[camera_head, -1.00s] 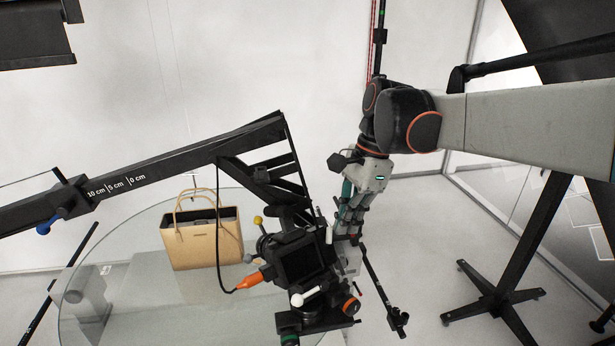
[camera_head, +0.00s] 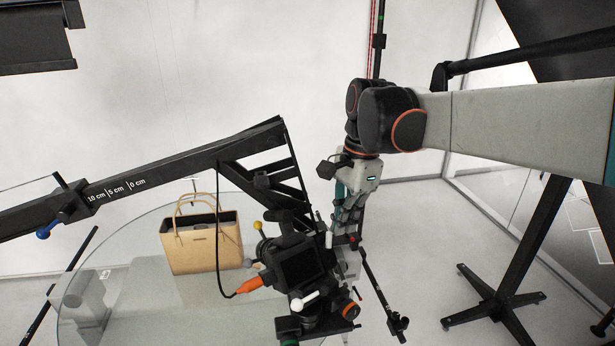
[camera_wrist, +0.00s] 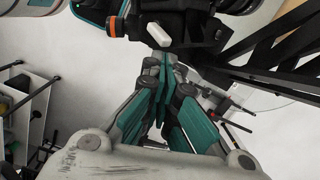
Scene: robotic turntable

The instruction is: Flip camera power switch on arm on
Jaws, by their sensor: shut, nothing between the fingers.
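The black camera (camera_head: 300,265) sits in a rig at the end of the black boom arm (camera_head: 190,160). It has a dark screen, a white knob (camera_head: 310,299) and an orange plug (camera_head: 250,284) on a cable. My gripper (camera_head: 342,232) is just right of the camera, pointing down, with its tips partly hidden. In the wrist view my gripper (camera_wrist: 163,68) is shut and empty. Its tips are close to the dark camera body (camera_wrist: 175,22) and its white part (camera_wrist: 157,35); I cannot tell whether they touch. I cannot make out the power switch clearly.
A tan handbag (camera_head: 203,245) stands on the round glass turntable (camera_head: 130,310) to the left. A thin black rod (camera_head: 380,290) hangs right of the rig. A black stand (camera_head: 510,270) is at the right on clear floor.

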